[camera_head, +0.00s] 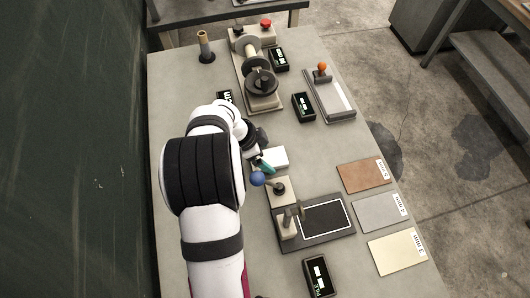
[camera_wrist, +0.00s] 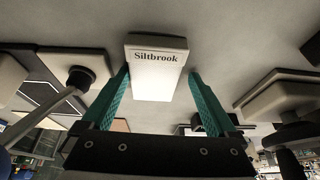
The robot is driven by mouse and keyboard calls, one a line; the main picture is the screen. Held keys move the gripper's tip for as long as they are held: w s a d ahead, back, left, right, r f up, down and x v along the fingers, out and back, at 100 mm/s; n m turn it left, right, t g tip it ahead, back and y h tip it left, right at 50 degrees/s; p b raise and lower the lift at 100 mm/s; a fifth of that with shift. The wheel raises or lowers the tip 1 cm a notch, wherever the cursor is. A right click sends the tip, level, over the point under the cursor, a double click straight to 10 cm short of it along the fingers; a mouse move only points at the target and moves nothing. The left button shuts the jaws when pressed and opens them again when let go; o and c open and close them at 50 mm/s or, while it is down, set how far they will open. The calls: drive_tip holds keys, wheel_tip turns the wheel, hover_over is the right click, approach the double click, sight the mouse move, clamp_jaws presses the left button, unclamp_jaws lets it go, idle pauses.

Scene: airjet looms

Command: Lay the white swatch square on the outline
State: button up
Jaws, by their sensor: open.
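A white block marked "Siltbrook" (camera_wrist: 158,78) lies on the table; it also shows in the head view (camera_head: 278,157). I cannot tell whether a separate white swatch lies on it. My gripper (camera_wrist: 160,76) is open, its teal fingers spread to either side of the white block in the wrist view. No grip on the block shows. In the head view my gripper (camera_head: 263,165) is at the block's left edge, partly hidden by my arm. A thin white rectangular outline (camera_head: 348,222) is on a dark pad at the lower right, on a grey base plate (camera_head: 318,241).
A post with a lever (camera_head: 288,217) stands at the pad's left. A blue-knobbed lever device (camera_head: 281,191) stands between block and pad. Brown (camera_head: 362,176), grey (camera_head: 377,212) and cream (camera_head: 391,252) plates lie right. A spool machine (camera_head: 258,85) stands at the back.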

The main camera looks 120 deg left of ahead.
drive_tip(key=shift+w+d+f, duration=0.3)
drive_tip(key=shift+w+f, duration=0.1)
drive_tip(key=shift+w, duration=0.05)
drive_tip(key=v, duration=1.3)
drive_tip(key=shift+a, duration=0.3)
drive_tip(key=shift+s, duration=0.15)
